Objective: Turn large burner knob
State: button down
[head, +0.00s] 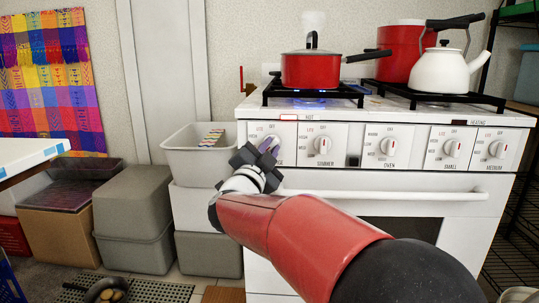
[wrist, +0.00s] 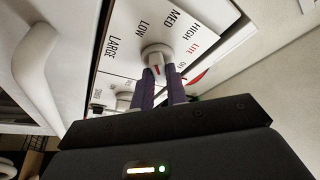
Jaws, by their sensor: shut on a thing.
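The large burner knob (wrist: 157,52) is a white round knob with a red mark. Its panel in the wrist view reads LARGE, LOW, MED, HIGH and LITE. My gripper (wrist: 161,84) has its two purple fingers shut on the knob's grip, one on each side. In the head view my gripper (head: 267,146) is at the leftmost knob of the white stove (head: 380,187) and mostly hides that knob. A blue flame (head: 297,101) shows on the left burner under a red saucepan (head: 311,70).
More knobs stand to the right: simmer (head: 323,145), oven (head: 389,147), small (head: 453,148) and medium (head: 498,149). The oven handle (head: 385,194) sticks out below. A white kettle (head: 439,71) and red pot (head: 403,50) are on the right. Grey crates (head: 133,205) stand left.

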jog(key=m+g, duration=0.1)
jog(key=m, duration=0.2)
jog(key=m+g, duration=0.1)
jog(key=m, duration=0.3)
jog(key=shift+r+g+h, duration=0.15)
jog(key=shift+g+h, duration=0.15)
jog(key=shift+h, duration=0.1)
jog(key=m+g, duration=0.1)
jog(key=m, duration=0.2)
jog(key=shift+r+m+y, duration=0.1)
jog(key=shift+m+y, duration=0.2)
jog(key=shift+m, duration=0.1)
jog(key=m+g+p, duration=0.1)
jog(key=m, duration=0.2)
jog(key=shift+r+y, duration=0.1)
jog(key=shift+y, duration=0.2)
jog(key=m+g+y+p, duration=0.1)
jog(key=m+y+p, duration=0.1)
jog(key=m, duration=0.2)
jog(key=shift+d+m+y, duration=0.1)
jog(key=shift+m+y, duration=0.2)
jog(key=shift+y, duration=0.1)
jog(key=shift+d+m+g+y+p, duration=0.1)
jog(key=shift+m+g+y+p, duration=0.3)
jog(key=shift+m+y, duration=1.2)
jog(key=shift+m, duration=0.6)
jog(key=c, duration=1.4)
grip_release()
